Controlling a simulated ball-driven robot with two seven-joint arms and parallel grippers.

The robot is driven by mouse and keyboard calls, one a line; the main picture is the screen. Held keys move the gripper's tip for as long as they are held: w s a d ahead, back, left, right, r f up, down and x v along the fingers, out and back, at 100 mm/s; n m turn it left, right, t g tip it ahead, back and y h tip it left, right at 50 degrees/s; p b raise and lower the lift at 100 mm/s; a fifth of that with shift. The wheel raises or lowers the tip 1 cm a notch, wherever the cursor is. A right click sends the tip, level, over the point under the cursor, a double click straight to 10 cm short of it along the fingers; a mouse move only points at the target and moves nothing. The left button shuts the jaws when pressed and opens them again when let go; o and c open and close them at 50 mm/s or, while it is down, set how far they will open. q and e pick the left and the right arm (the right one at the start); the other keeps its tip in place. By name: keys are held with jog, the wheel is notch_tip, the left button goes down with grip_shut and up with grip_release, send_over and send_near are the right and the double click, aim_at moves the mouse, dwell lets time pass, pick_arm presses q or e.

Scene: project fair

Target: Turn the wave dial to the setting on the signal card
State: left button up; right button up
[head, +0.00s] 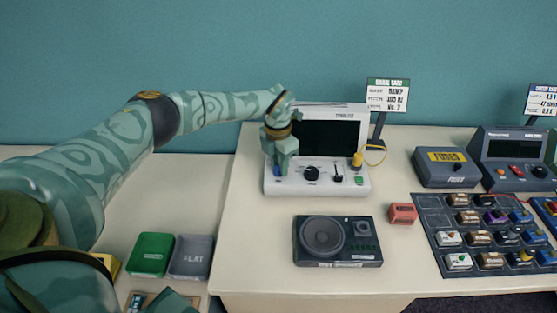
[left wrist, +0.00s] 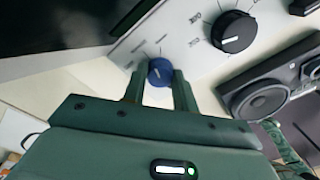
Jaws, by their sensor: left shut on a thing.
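The signal generator (head: 350,182) is a white unit with a dark screen, standing on the table. Its blue dial (left wrist: 160,71) sits at the panel's left end and has a white pointer line. My left gripper (left wrist: 158,82) is shut on this dial, one finger on each side. In the head view my left gripper (head: 280,165) comes down from above and hides most of the dial. The signal card (head: 388,96) stands on a post behind the unit, to its right; its small lines are hard to read. My right gripper is not in view.
A black dial (head: 311,173) sits right of the blue one, then a small lever and a yellow plug with a cable. A speaker box (head: 338,240) lies in front. A red block (head: 402,214) and a dark tray (head: 427,216) of modules are to the right.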

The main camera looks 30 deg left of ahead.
pick_arm(q)
jog(key=shift+m+p, duration=0.4)
jog(key=shift+m, duration=1.9)
jog(key=o, duration=1)
jog(key=r, duration=0.5)
jog(key=r+p, duration=0.1)
jog(key=r, duration=0.5)
jog(key=r+p, duration=0.1)
jog(key=r, duration=0.4)
jog(key=shift+w+a+r, duration=0.15)
jog(key=shift+w+a, duration=0.1)
